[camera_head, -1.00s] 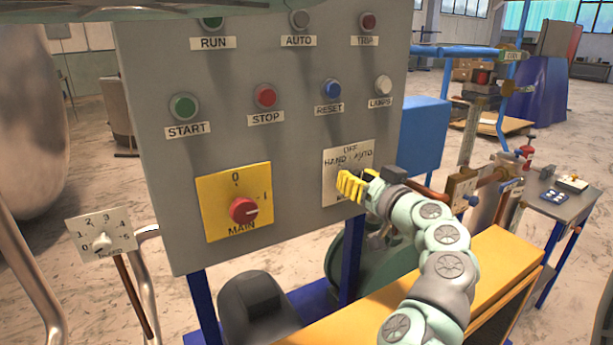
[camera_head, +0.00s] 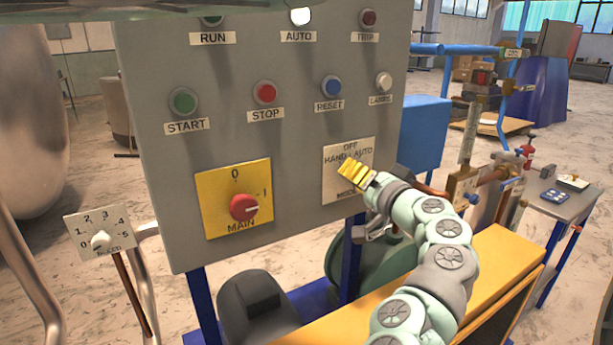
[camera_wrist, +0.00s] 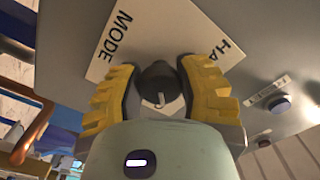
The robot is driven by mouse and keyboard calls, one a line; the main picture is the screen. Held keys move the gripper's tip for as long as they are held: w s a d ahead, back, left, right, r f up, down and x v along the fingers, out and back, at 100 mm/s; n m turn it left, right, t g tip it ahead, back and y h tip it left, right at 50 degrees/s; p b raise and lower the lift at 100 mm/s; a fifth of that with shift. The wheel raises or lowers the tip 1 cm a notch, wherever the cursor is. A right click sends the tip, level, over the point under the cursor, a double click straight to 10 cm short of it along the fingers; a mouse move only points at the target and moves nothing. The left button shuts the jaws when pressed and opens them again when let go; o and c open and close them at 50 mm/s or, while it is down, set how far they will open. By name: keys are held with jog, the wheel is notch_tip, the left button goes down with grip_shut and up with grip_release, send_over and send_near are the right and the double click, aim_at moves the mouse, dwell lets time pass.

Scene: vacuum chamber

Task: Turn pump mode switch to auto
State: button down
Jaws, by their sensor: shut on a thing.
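The pump mode switch is a dark knob (camera_wrist: 158,82) on a white plate (camera_head: 332,188) marked OFF, HAND, AUTO and MODE, at the lower right of the grey control panel. My gripper (camera_head: 348,171) is at this plate and hides the knob in the head view. In the wrist view my gripper's yellow ridged fingers (camera_wrist: 160,80) are on both sides of the knob, shut on it. A small light pointer mark shows on the knob. The AUTO lamp (camera_head: 300,16) at the top of the panel is lit white.
The red MAIN switch (camera_head: 243,207) on its yellow plate is left of the mode switch. START (camera_head: 183,102), STOP (camera_head: 265,93), RESET (camera_head: 332,88) and LAMPS (camera_head: 383,82) buttons are above. A blue box (camera_head: 424,132) is beside the panel's right edge.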

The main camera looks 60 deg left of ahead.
dwell(0.4)
jog(key=c, duration=0.5)
grip_release()
jog(key=shift+d, duration=0.1)
jog(key=d, duration=0.8)
jog(key=s+d, duration=0.1)
jog(key=d, duration=0.2)
jog(key=shift+d, duration=0.4)
